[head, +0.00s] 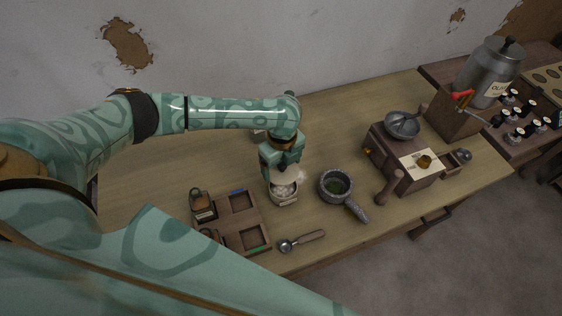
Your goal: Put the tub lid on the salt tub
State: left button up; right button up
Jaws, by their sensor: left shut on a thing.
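The salt tub (284,198) is a small pale tub standing on the wooden table, with white salt showing in its open top. My left gripper (281,173) points down right above it, shut on a pale thing that looks like the tub lid (286,176). The lid is mostly hidden by the fingers and seems to be over the back part of the tub's mouth. I cannot tell whether it touches the rim. My right gripper is not in view.
A wooden compartment tray (240,222) is to the left, and a scoop (301,241) lies in front. A wooden grinder box (404,158) stands further right. The table's back left is clear.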

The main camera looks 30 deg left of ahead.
pick_arm(q)
jog(key=shift+w+d, duration=0.2)
jog(key=shift+d, duration=0.05)
jog(key=shift+s+a+r+p, duration=0.1)
jog(key=shift+s+p, duration=0.05)
jog(key=shift+p, duration=0.3)
jog(key=shift+f, duration=0.3)
notch_tip(320, 180, down, 6)
jog(key=b, duration=0.3)
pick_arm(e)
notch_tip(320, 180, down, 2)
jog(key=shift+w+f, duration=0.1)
pick_arm(q)
jog(key=shift+r, duration=0.1)
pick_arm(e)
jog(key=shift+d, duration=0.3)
